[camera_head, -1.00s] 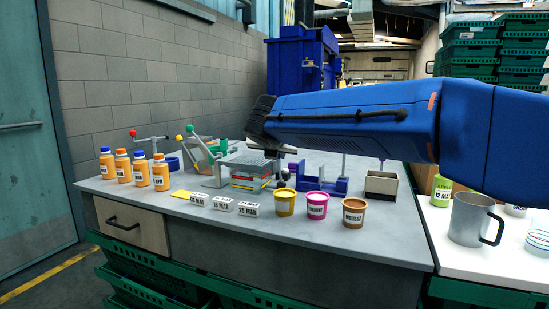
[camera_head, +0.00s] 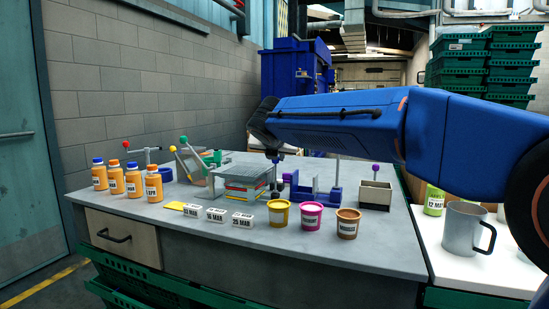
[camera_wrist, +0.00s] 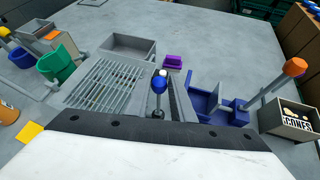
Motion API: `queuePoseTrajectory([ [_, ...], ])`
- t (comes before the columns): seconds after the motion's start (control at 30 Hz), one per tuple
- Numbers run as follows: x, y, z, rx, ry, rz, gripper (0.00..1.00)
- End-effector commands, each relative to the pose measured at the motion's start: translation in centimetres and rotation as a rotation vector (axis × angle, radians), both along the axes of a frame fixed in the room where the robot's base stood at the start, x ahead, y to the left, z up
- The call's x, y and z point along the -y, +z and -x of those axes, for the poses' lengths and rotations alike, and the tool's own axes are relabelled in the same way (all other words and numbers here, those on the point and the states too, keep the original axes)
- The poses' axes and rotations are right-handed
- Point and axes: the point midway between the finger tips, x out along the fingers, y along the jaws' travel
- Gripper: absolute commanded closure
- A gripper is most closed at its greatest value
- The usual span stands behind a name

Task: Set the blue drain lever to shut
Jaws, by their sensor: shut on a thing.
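The blue drain lever (camera_wrist: 160,84) shows in the wrist view as a round blue knob above a dark base. It stands at the right edge of a grey slatted grate unit (camera_wrist: 103,84). In the head view my gripper (camera_head: 274,157) is low over the right side of that unit (camera_head: 240,172), and the knob is hidden there. My gripper is shut on the lever, though the fingertips' contact is not clear in either view. I cannot tell the lever's set position.
A blue-purple fixture (camera_wrist: 215,104) and an orange-knobbed lever (camera_wrist: 294,67) stand to the right. A purple block (camera_wrist: 173,62) is behind. Bottles (camera_head: 133,181), date blocks (camera_head: 216,215) and tubs (camera_head: 312,215) line the bench front. Bare bench (camera_wrist: 225,35) lies farther back.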

Motion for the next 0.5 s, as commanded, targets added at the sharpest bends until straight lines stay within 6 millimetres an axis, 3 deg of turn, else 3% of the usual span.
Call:
queuePoseTrajectory([
  [0.4, 0.19, 0.52, -0.23, 0.009, -0.001, -0.001, 1.0],
  [0.43, 0.2, 0.52, -0.23, 0.009, -0.001, -0.001, 0.74],
  [0.5, 0.18, 0.45, -0.22, 0.008, -0.001, -0.001, 0.6],
])
